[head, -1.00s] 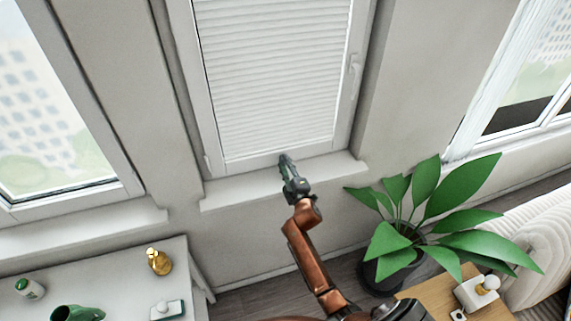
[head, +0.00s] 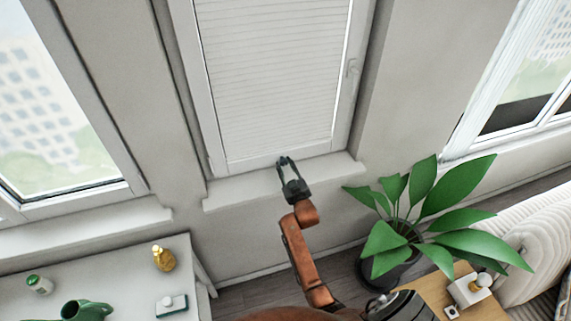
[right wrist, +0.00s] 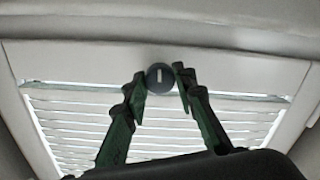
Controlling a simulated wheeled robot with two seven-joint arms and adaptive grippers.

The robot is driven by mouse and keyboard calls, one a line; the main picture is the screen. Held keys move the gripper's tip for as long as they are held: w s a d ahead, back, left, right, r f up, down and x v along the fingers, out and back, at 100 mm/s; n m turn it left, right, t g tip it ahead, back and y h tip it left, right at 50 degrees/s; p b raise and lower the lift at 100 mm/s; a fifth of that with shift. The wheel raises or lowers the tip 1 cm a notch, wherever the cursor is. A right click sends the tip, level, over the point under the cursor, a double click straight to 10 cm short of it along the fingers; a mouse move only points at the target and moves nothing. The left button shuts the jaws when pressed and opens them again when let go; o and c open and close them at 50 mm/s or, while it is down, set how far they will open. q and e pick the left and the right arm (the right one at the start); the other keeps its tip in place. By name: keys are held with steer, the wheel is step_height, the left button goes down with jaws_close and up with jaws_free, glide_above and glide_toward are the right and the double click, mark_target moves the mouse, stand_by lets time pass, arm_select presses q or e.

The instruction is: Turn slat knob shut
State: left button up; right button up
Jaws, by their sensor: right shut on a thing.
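The slat knob (right wrist: 160,77) is a small dark round knob with a pale upright mark, on the light frame bar at the end of the slats in the right wrist view. My right gripper (right wrist: 160,80) is shut on it, one green finger at each side. In the head view the right gripper (head: 285,161) reaches the lower frame of the middle window, and the knob is too small to make out there. The slat blind (head: 275,80) fills that window. In the wrist view bright gaps show between the slats (right wrist: 160,122). My left gripper is not in view.
A window sill (head: 335,172) juts out below the blind. A potted plant (head: 400,230) stands right of my arm. A white table (head: 110,265) with a gold bottle (head: 163,258) and a green jug (head: 85,310) is at left.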

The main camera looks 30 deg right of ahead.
steer(key=shift+m, duration=0.6)
steer(key=shift+f, duration=0.1)
steer(key=o, duration=1.2)
steer(key=shift+c, duration=0.2)
steer(key=v, duration=1.2)
